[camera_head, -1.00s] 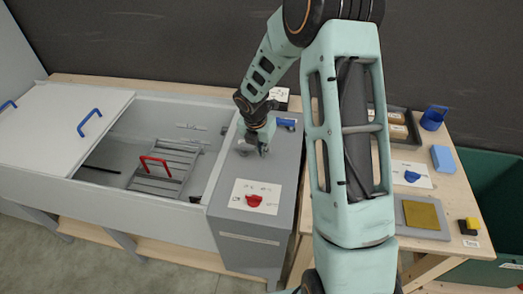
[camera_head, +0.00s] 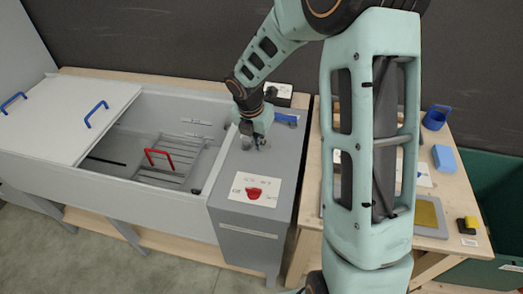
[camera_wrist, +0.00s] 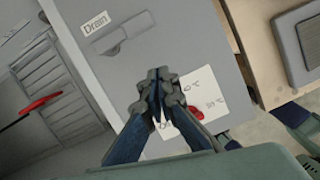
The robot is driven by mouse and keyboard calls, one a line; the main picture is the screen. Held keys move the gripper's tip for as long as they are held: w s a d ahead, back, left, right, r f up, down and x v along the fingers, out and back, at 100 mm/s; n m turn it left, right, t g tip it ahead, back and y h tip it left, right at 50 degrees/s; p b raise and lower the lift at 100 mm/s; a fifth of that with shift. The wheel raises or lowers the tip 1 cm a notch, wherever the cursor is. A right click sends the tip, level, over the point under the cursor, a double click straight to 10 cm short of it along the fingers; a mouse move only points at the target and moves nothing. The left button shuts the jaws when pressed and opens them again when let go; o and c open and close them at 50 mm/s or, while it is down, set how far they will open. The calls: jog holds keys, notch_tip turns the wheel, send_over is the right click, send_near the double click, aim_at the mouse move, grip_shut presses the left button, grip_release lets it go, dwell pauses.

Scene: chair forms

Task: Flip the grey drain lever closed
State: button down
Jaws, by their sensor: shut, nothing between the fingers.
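The grey drain lever (camera_wrist: 125,38) lies on the grey top of the control box (camera_wrist: 185,45), just below a white "Drain" label (camera_wrist: 95,22) in the wrist view. A small dark part shows at its left end. I cannot tell its exact position. My gripper (camera_wrist: 157,76) is shut and empty, pointing down over the box top, below and right of the lever in the wrist view and apart from it in the picture. In the head view my gripper (camera_head: 259,147) is over the box, and the lever is hard to make out there.
A red knob (camera_head: 253,192) on a white plate sits on the box's front part. A blue lever (camera_head: 286,118) is at its back right. Left is an open basin with a red-handled rack (camera_head: 157,157) and a blue-handled lid (camera_head: 65,120). A wooden table (camera_head: 455,185) stands right.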

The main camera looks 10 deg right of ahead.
jog(key=shift+v, duration=1.8)
jog(key=shift+d, duration=0.1)
